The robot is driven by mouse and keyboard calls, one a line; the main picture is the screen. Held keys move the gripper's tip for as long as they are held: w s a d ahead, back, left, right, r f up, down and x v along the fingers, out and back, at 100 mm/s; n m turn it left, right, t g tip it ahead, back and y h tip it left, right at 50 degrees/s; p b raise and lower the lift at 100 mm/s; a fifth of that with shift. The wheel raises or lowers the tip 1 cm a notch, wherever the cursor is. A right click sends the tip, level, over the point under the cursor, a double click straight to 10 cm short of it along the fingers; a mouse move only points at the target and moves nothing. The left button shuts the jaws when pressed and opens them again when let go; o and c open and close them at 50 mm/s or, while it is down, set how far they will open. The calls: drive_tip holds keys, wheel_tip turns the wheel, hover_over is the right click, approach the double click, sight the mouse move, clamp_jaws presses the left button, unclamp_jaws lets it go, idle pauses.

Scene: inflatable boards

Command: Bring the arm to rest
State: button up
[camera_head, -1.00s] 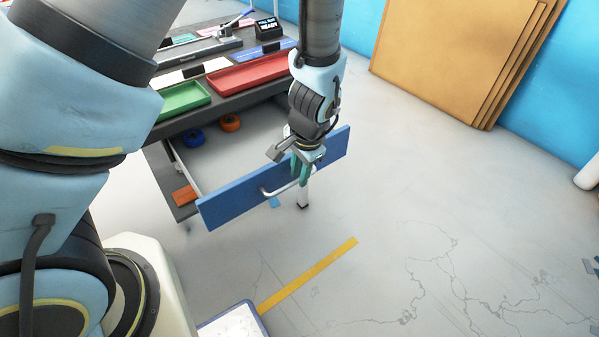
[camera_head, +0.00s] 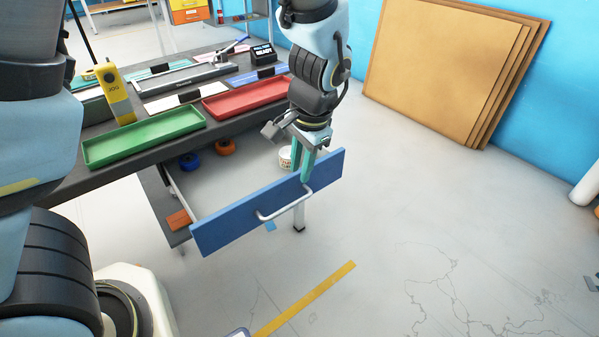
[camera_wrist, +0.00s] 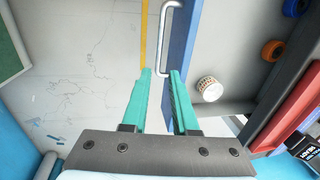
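My gripper (camera_head: 305,177) has two teal fingers and points down just above the top edge of the open drawer's blue front (camera_head: 262,208). In the wrist view its fingers (camera_wrist: 160,75) stand apart with nothing between them. The drawer's white bar handle (camera_head: 285,204) is free of the fingers in the head view. The handle (camera_wrist: 164,40) also shows beyond the fingertips in the wrist view. My arm reaches down from the top of the head view.
Green (camera_head: 145,136) and red (camera_head: 245,97) trays sit on the dark bench above. Brown boards (camera_head: 450,70) lean on the blue wall.

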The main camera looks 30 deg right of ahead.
drive_tip(key=shift+w, duration=0.1)
idle(0.4)
drive_tip(key=w+a+r+n, duration=0.2)
drive_tip(key=w+a+n, duration=0.2)
drive_tip(key=a, duration=0.4)
drive_tip(key=w+a+r+n+g, duration=0.1)
drive_tip(key=w+a+r+n, duration=0.1)
drive_tip(key=w+a+n, duration=0.45)
drive_tip(key=w+a+r+n, duration=0.1)
drive_tip(key=w+a+r, duration=0.15)
drive_tip(key=a, duration=0.75)
drive_tip(key=a+n, duration=0.4)
drive_tip(key=a, duration=0.5)
drive_tip(key=shift+s+a+r+p, duration=0.25)
drive_tip(key=shift+s+r+p, duration=0.05)
drive_tip(key=shift+r+p, duration=0.15)
